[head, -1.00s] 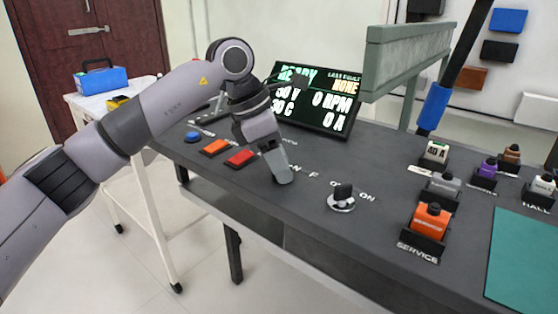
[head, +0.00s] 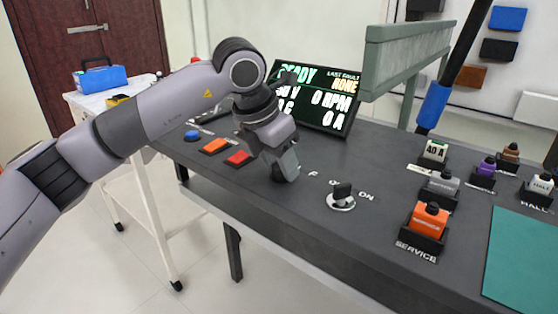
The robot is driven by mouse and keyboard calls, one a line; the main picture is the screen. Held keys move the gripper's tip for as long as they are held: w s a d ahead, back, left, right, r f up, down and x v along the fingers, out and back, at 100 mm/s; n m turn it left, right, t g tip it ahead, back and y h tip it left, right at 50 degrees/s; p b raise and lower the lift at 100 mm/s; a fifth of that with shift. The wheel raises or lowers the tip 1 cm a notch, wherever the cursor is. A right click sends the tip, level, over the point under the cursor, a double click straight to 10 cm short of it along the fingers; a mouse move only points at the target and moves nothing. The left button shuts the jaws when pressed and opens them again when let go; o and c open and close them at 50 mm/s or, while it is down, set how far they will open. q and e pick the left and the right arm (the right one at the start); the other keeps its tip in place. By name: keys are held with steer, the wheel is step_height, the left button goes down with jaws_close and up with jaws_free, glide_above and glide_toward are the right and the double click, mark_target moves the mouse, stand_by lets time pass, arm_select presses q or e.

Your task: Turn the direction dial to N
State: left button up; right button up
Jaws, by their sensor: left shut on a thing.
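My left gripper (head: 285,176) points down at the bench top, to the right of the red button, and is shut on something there. The fingers cover what they hold, which I take to be the direction dial; its pointer cannot be seen. Of the printed letters around it only an F shows, to the right of the fingers. A second rotary switch (head: 342,194) with a black knob on a light round base stands apart to the right, beside the letters ON. My right gripper is not in view.
A blue button (head: 192,136), an orange button (head: 215,146) and a red button (head: 239,158) lie left of the gripper. A display screen (head: 316,97) stands behind. Labelled blocks, among them an orange one (head: 428,218), sit at the right beside a green mat (head: 525,262).

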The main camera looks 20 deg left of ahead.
arm_select(q)
steer(key=shift+n+y, duration=0.3)
steer(key=shift+n, duration=0.5)
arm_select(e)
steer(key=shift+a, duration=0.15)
arm_select(q)
steer(key=shift+t, duration=0.3)
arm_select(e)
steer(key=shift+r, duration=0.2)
arm_select(q)
steer(key=o, duration=1.1)
steer(key=shift+c, duration=0.2)
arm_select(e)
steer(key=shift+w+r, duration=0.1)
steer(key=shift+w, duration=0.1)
arm_select(q)
steer(key=shift+r, duration=0.1)
steer(key=shift+s+r, duration=0.15)
steer(key=shift+r, duration=0.2)
steer(key=p+v, duration=0.1)
steer(key=v, duration=0.4)
steer(key=shift+r, duration=0.1)
steer(key=shift+s+a+r, duration=0.1)
steer(key=shift+s+r, duration=0.1)
steer(key=shift+r, duration=0.3)
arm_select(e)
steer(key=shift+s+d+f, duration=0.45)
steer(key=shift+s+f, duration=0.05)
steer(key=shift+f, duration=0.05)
